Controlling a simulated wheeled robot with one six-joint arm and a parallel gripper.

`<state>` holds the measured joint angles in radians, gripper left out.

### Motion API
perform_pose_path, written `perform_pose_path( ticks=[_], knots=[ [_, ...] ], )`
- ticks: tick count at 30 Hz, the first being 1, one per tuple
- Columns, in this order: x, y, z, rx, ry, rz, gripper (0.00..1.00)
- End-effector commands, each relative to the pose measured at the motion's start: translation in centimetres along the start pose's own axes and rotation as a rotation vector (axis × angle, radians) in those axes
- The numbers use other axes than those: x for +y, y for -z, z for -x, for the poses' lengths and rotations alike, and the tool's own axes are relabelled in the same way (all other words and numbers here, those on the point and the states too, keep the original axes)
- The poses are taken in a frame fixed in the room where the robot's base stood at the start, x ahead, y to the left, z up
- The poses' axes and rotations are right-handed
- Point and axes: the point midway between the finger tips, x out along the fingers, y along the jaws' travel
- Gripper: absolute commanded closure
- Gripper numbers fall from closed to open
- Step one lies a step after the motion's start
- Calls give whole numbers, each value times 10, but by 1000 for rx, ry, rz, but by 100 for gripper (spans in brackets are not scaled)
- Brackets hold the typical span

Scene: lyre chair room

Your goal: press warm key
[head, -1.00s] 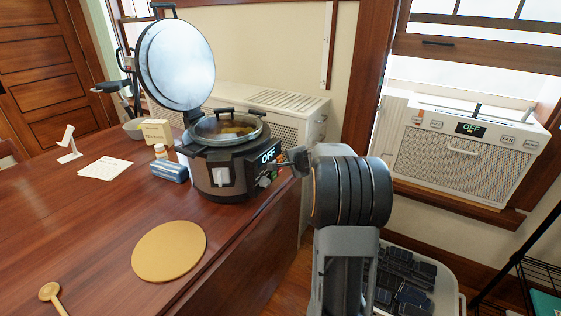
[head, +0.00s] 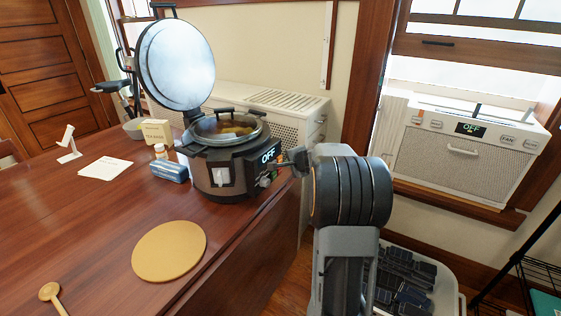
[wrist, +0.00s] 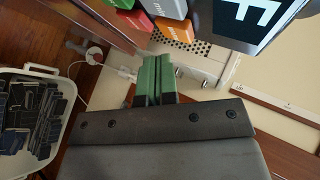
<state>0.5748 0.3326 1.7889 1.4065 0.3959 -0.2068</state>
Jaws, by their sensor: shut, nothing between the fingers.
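The dark cooker (head: 224,170) stands on the wooden table with its round lid (head: 176,62) raised. Its lit display (head: 267,156) reads OFF. In the wrist view, part of the display (wrist: 245,18) shows at the top right, beside several coloured keys: an orange-red key (wrist: 132,20), a pale key (wrist: 165,8) and a green key (wrist: 89,3). I cannot read which one is the warm key. My gripper (head: 279,163) is at the cooker's front panel; in the wrist view its green fingers (wrist: 153,68) are shut and empty, just below the keys. Contact cannot be told.
A yellow round mat (head: 169,251), a wooden spoon (head: 50,292), a blue packet (head: 169,171) and papers (head: 105,168) lie on the table (head: 80,225). A white bin (head: 449,290) of dark pieces stands at lower right. A window unit (head: 468,150) also reads OFF.

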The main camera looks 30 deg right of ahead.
Motion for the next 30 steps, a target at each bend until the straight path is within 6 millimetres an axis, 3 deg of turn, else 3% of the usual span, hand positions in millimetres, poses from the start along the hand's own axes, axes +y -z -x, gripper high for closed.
perform_pose_path(
  ticks=[30],
  knots=[
    [-3,-4,-6,-1,0,1,100]
  ],
)
